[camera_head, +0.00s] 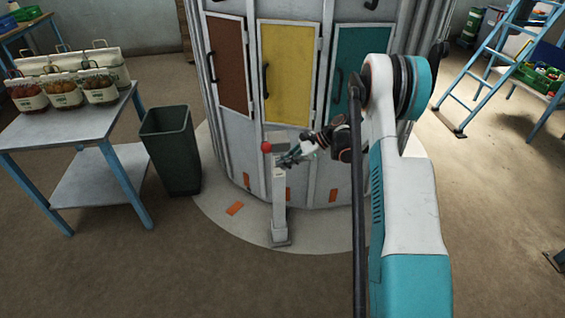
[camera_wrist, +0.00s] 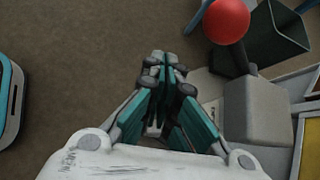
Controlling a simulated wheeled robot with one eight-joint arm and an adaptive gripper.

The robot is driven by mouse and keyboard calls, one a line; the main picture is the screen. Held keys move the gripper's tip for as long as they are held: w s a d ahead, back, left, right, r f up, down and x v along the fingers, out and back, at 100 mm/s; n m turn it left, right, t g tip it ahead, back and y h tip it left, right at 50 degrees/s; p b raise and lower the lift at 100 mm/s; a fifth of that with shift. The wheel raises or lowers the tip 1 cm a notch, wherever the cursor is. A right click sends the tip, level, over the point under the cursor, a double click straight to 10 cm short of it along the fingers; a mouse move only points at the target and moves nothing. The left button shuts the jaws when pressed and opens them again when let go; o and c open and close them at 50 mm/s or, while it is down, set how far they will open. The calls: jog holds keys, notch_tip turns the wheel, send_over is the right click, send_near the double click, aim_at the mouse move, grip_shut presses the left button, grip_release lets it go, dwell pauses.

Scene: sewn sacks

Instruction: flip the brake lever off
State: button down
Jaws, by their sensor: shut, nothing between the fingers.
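The brake lever is a dark arm with a red ball knob (camera_head: 266,147) on top of a grey-white post (camera_head: 279,205) that stands in front of the round cabinet. In the wrist view the red knob (camera_wrist: 227,20) is at the upper right, on a dark stem above a pale grey box (camera_wrist: 258,112). My gripper (camera_head: 284,161) is just right of and a little below the knob in the head view. In the wrist view my gripper (camera_wrist: 163,60) has its fingers together and empty, to the left of the knob and apart from it in the picture.
The cabinet has brown, yellow (camera_head: 286,72) and teal doors. A dark bin (camera_head: 172,150) stands to its left. A table (camera_head: 60,125) with several sacks is at the far left. A blue ladder (camera_head: 490,65) is at the right. Floor in front is clear.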

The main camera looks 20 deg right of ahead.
jog(key=w+d+r+p, duration=0.2)
jog(key=d+r, duration=0.2)
jog(key=d, duration=0.4)
jog(key=shift+p, duration=0.35)
jog(key=shift+a, duration=0.1)
